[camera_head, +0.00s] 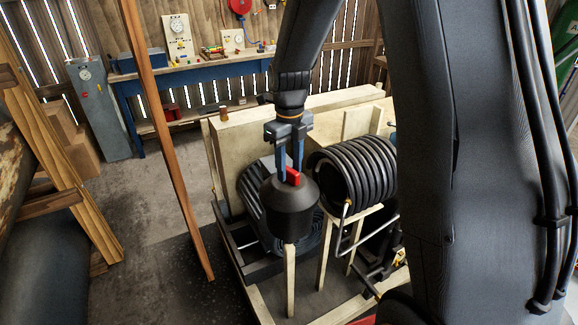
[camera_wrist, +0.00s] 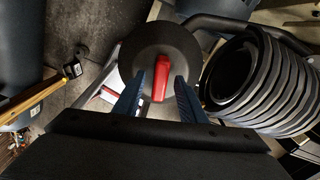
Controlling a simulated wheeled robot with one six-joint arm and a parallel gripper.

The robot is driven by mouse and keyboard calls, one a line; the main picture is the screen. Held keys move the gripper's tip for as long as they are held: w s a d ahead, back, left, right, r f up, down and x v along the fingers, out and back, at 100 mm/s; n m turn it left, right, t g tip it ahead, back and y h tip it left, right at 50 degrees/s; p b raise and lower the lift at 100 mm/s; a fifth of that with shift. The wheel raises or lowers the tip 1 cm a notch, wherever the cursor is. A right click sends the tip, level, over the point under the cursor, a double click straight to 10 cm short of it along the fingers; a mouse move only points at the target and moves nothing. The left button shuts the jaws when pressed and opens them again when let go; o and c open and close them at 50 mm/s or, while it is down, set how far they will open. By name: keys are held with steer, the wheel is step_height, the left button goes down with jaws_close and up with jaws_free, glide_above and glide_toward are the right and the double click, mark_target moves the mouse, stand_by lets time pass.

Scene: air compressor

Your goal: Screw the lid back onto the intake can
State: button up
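The intake can (camera_head: 291,222) is a dark, short cylinder standing upright near the middle of the head view, above a pale wooden post. A dark cone-shaped lid (camera_head: 272,195) sits on top of it; I cannot tell how tightly it is seated. A red bar handle (camera_head: 293,177) stands up from the lid. My gripper (camera_head: 289,172) points down from above, its two blue fingers on either side of the handle. In the wrist view the lid (camera_wrist: 140,58) is round, and the red handle (camera_wrist: 161,80) lies between the open fingers (camera_wrist: 160,84), with a gap on each side.
A black coiled hose (camera_head: 355,172) lies close to the right of the can; it also shows in the wrist view (camera_wrist: 262,82). A pale wooden frame (camera_head: 232,150) stands behind. A wooden post (camera_head: 165,140) rises at left. A blue workbench (camera_head: 195,68) is at the back.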

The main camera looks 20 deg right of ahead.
steer(key=shift+r, duration=0.15)
steer(key=shift+r, duration=2.35)
